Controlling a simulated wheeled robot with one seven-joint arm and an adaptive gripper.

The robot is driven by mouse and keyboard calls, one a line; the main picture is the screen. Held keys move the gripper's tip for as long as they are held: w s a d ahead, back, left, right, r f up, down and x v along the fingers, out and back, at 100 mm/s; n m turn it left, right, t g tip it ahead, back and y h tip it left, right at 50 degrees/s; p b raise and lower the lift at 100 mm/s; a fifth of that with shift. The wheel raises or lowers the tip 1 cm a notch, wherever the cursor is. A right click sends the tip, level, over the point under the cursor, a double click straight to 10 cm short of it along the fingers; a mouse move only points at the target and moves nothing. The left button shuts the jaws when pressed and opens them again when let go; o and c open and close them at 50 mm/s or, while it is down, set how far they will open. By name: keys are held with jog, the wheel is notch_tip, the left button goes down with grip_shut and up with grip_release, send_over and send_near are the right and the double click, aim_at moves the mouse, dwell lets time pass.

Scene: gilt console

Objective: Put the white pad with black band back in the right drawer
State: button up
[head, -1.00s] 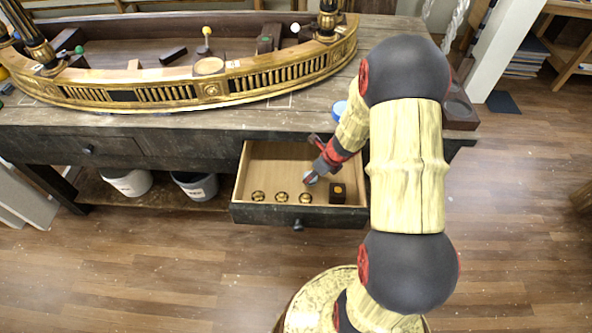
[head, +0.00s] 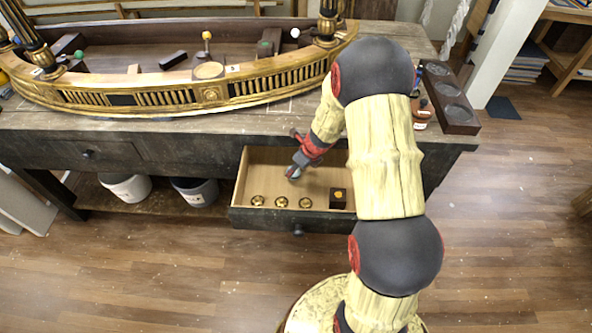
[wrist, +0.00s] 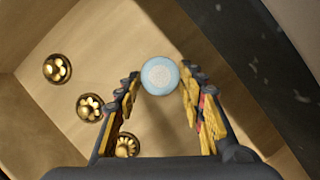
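The right drawer (head: 238,190) is pulled open below the table, with a pale wooden floor. My gripper (head: 293,174) reaches down into it, left of its middle. In the wrist view my gripper (wrist: 161,75) has its fingertips close on both sides of a small round pad (wrist: 159,76), white and speckled with a pale blue rim. The gripper looks shut on this pad. The pad shows only as a small pale spot in the head view (head: 292,177). No black band shows from above. I cannot tell whether the pad touches the drawer floor.
Three brass knobs (head: 281,202) and a black box with an orange top (head: 338,197) line the drawer's front. The drawer floor behind them is largely clear. A curved gilt piece (head: 212,92) stands on the table. A dark tray (head: 452,100) lies at the right.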

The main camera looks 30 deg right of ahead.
jog(key=o, duration=0.4)
jog(key=shift+s+f, duration=0.1)
jog(key=shift+o, duration=0.2)
jog(key=p+v, duration=0.6)
jog(key=v, duration=0.6)
jog(key=s+a+r+n, duration=0.2)
jog(key=a+r+n, duration=0.5)
jog(key=r, duration=0.2)
jog(key=s+a+r+n, duration=0.3)
jog(key=a+r+n, duration=0.3)
jog(key=r+n, duration=0.25)
jog(key=s+a+r+n, duration=0.3)
jog(key=s+r+n, duration=0.2)
jog(key=s+n, duration=0.3)
jog(key=s+a+r+n+t+h, duration=0.1)
jog(key=s+a+r+n, duration=0.1)
jog(key=s+r+n, duration=0.4)
jog(key=s+n, duration=0.3)
jog(key=s, duration=0.1)
jog(key=shift+a+r, duration=0.3)
jog(key=shift+a, duration=0.05)
